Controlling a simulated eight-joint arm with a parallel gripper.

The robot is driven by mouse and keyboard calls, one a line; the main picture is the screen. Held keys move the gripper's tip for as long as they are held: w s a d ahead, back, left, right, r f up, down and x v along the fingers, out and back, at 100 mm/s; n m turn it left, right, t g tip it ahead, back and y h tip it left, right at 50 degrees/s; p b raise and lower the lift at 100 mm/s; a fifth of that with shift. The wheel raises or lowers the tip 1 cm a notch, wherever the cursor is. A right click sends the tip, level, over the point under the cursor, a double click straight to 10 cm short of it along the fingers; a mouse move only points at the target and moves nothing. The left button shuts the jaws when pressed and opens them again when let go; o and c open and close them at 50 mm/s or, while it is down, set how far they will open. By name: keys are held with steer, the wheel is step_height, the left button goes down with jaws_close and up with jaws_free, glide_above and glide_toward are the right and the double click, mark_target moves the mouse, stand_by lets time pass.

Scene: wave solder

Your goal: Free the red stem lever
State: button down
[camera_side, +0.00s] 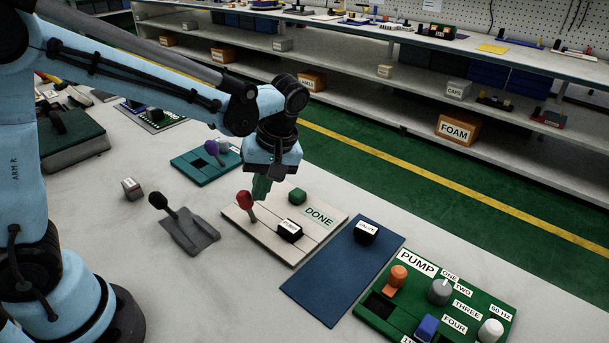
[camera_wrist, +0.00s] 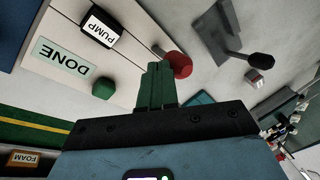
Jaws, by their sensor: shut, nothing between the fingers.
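The red stem lever (camera_side: 243,199) stands on a beige board (camera_side: 308,243), its stem leaning a little, its red ball on top. In the wrist view the red ball (camera_wrist: 181,64) shows just right of my fingertips. My gripper (camera_side: 259,196) has green fingers shut together and empty, pointing down just right of the red ball. The fingers (camera_wrist: 157,68) overlap the ball's edge in the wrist view; I cannot tell whether they touch it. The board also carries a black PUMP block (camera_side: 289,230), a green button (camera_side: 297,196) and a DONE label (camera_side: 319,216).
A black-knobbed lever on a grey plate (camera_side: 190,236) stands left of the board. A teal base with a purple knob (camera_side: 211,147) lies behind. A blue mat with a VALVE block (camera_side: 366,230) and a green PUMP panel (camera_side: 418,262) lie right.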

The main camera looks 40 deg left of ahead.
steer(key=shift+s+f+t, duration=0.15)
steer(key=shift+s+t, duration=1.25)
steer(key=shift+t, duration=0.1)
steer(key=shift+w, duration=0.15)
steer(key=shift+w, duration=0.65)
steer(key=w+d+r, duration=0.2)
steer(key=d+r, duration=0.3)
steer(key=r, duration=0.6)
steer(key=s+a+f+m+t+h, duration=0.3)
steer(key=s+a+f+m+t, duration=0.2)
steer(key=m, duration=0.6)
steer(key=shift+s+a+m+t, duration=0.3)
steer(key=shift+s+a+t, duration=0.3)
steer(key=shift+s+a, duration=0.4)
